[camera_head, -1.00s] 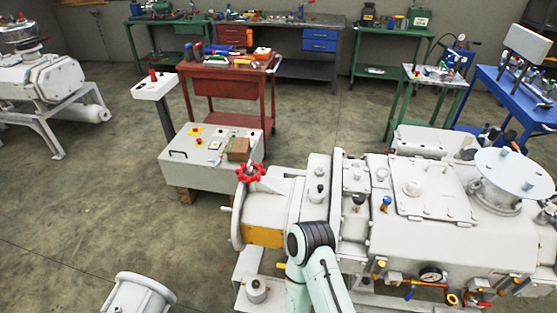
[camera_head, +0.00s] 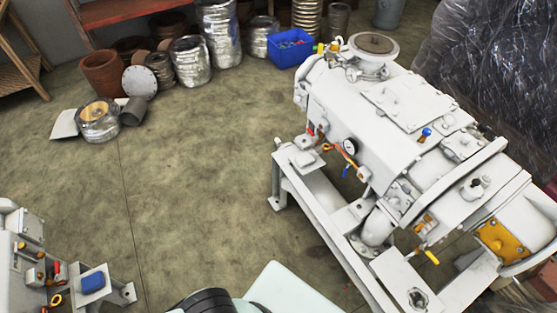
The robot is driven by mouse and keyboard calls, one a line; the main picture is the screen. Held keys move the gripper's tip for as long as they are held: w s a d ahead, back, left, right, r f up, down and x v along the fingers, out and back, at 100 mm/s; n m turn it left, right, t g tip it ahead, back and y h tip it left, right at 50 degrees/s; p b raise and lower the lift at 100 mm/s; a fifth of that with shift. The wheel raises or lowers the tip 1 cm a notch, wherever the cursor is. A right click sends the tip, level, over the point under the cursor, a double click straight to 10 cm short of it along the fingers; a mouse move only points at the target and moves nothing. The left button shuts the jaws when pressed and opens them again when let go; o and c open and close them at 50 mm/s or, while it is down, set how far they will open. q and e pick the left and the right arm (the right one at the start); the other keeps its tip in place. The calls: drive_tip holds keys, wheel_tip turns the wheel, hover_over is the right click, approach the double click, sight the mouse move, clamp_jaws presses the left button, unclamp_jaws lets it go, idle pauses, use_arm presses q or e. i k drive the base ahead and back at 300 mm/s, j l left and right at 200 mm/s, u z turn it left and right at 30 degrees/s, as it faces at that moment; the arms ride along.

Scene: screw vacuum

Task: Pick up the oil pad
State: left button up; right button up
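I cannot make out an oil pad for certain in this view. A white screw vacuum pump (camera_head: 360,105) stands on a white frame at the right, with a gauge, a blue knob and a yellow plate on it. Pale and dark parts of my own arm show at the bottom middle edge. Neither of my grippers is in view.
Part of another white machine (camera_head: 25,262) shows at the lower left, with a blue part (camera_head: 93,282) beside it. A blue crate (camera_head: 290,47), foil-wrapped rolls (camera_head: 190,62) and brown drums line the back. Dark plastic sheeting (camera_head: 490,65) covers the right. The floor between is clear.

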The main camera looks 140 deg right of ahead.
sight(305, 159)
drive_tip(key=z, duration=6.45)
drive_tip(key=u, duration=1.4)
drive_tip(key=i+j+z, duration=0.15)
drive_tip(key=i+j, duration=0.25)
